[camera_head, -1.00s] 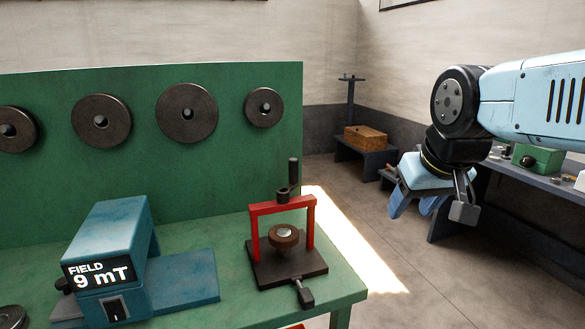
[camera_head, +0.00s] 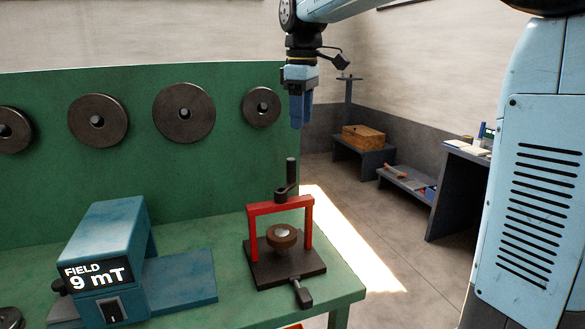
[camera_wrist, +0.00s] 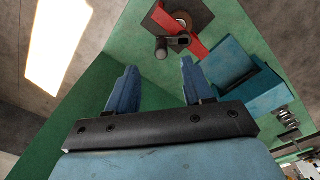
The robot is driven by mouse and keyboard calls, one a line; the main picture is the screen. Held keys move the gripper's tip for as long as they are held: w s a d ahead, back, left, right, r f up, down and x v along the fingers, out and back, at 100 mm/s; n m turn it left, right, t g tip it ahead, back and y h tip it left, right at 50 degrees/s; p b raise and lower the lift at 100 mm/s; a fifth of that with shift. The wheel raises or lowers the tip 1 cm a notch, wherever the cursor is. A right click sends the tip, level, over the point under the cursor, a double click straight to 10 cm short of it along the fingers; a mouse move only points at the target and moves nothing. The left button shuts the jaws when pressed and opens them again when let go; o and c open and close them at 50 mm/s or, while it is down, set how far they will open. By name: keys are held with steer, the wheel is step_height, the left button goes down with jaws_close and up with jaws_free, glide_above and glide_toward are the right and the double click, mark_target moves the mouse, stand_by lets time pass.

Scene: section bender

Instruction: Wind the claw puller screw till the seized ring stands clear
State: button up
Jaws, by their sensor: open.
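The claw puller (camera_head: 252,222) is a red frame on a dark base plate near the right end of the green bench. Its crank (camera_head: 289,180) stands on top with an upright dark handle. The brown ring (camera_head: 281,237) sits under the frame around a pale centre; I cannot tell how far it stands clear. My gripper (camera_head: 301,122) points down, high above and slightly right of the puller, touching nothing. In the wrist view my gripper (camera_wrist: 155,85) has its blue fingers apart and empty, with the crank (camera_wrist: 172,43) beyond them and the red frame partly hiding the ring.
A blue field meter (camera_head: 110,245) reading 9 mT stands left on the bench. Dark discs (camera_head: 184,113) hang on the green back panel behind. A small dark lever (camera_head: 303,295) sticks out at the puller's front. The air between gripper and puller looks clear.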

mark_target(291, 158)
steer(key=shift+n, duration=0.6)
steer(key=f, duration=0.4)
steer(key=w+a+f, duration=0.1)
steer(key=f, duration=0.4)
steer(key=a+f, duration=0.1)
steer(key=f, duration=0.4)
steer(key=shift+w+a, duration=0.1)
steer(key=shift+w, duration=0.3)
steer(key=shift+r, duration=0.1)
jaws_close()
